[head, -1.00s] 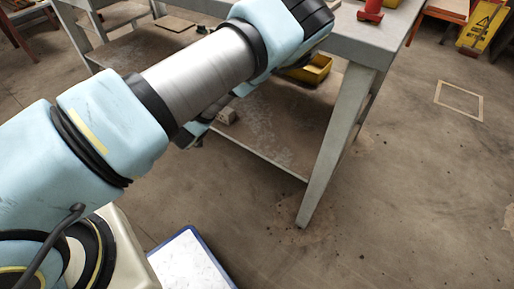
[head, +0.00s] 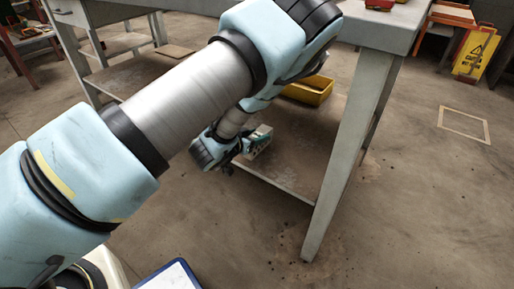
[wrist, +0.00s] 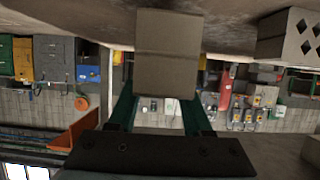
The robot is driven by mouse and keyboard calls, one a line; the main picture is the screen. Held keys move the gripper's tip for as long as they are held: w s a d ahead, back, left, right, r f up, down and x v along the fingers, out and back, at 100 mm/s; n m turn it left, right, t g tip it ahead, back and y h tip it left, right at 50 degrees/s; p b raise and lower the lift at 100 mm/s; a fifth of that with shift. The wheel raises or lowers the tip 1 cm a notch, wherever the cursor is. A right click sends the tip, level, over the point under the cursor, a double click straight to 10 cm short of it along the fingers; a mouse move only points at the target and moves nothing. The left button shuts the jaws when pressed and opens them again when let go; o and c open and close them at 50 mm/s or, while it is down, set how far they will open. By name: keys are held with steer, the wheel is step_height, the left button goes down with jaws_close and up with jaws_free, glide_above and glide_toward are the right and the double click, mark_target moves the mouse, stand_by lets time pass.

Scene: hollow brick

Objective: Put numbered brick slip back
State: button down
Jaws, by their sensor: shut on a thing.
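In the wrist view a plain grey block (wrist: 167,55), which looks like the brick slip, sits between the two green fingers of my gripper (wrist: 160,98). My gripper is shut on it. I see no number on the face turned to the camera. In the head view my gripper (head: 248,146) is low, near the edge of the table's lower shelf, with a pale block (head: 262,143) at its fingers. A grey hollow brick with diamond-shaped holes (wrist: 296,38) shows at the upper right of the wrist view, apart from the held block.
The grey table (head: 385,28) has a lower shelf (head: 300,165) and a leg (head: 345,165) to the right of my gripper. A yellow bin (head: 308,91) stands under the tabletop. A yellow caution sign (head: 474,52) is at far right. Open floor lies at right.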

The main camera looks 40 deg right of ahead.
step_height(320, 180, down, 4)
steer(key=shift+r+b, duration=0.1)
steer(key=shift+b, duration=0.4)
steer(key=shift+r, duration=0.1)
steer(key=shift+c, duration=1.6)
jaws_free()
steer(key=p+v, duration=0.2)
steer(key=v, duration=1)
